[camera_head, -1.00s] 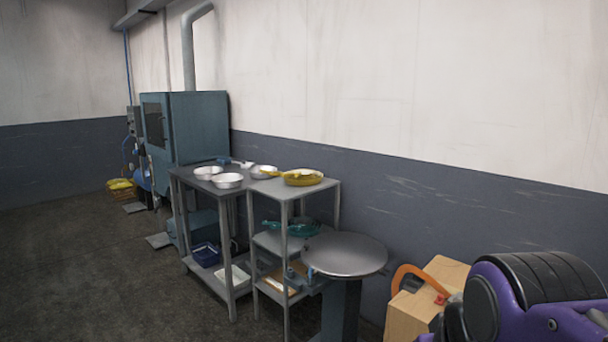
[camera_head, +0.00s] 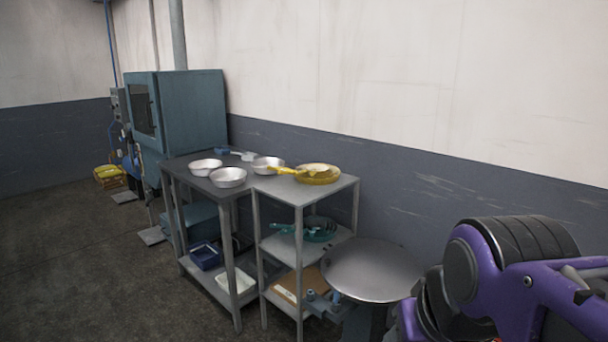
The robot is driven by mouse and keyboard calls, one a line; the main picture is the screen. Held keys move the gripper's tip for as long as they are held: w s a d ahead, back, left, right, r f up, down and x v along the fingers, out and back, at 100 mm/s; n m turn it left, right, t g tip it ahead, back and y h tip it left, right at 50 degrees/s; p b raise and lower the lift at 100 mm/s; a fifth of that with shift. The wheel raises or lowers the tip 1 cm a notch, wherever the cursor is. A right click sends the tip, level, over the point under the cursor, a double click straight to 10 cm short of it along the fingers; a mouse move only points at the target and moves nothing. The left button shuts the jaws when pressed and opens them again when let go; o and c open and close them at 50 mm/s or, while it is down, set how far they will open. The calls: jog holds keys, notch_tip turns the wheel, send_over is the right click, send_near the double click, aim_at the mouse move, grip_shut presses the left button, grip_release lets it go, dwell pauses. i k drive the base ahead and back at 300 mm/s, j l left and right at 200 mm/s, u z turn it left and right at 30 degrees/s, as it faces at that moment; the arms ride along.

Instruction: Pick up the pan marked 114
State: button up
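Several pans stand on the tables ahead, and no number marks are readable at this distance. A yellow pan (camera_head: 318,176) with its handle pointing left sits on top of the grey shelf rack. Silver round pans sit on the dark table: one at the back left (camera_head: 205,167), one in front (camera_head: 228,178) and one at the right (camera_head: 267,165). A teal pan (camera_head: 318,231) lies on the rack's middle shelf. My purple and black arm fills the lower right. My gripper's fingers are not visible.
The grey rack (camera_head: 300,193) adjoins the dark table (camera_head: 184,174). A teal oven cabinet (camera_head: 193,110) stands behind. The floor (camera_head: 90,260) at left is clear.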

aim_at(315, 172)
jog(key=i+j, duration=0.2)
jog(key=i, duration=0.15)
jog(key=i+j+z, duration=0.2)
jog(key=z, duration=0.7)
jog(key=i+j+z, duration=0.1)
jog(key=j+z, duration=0.2)
jog(key=i+j+z, duration=0.1)
jog(key=j+z, duration=0.15)
jog(key=j, duration=0.2)
jog(key=i+j+z, duration=0.1)
jog(key=j+z, duration=0.3)
jog(key=j, duration=2.45)
jog(key=i+z, duration=0.05)
jog(key=i, duration=0.05)
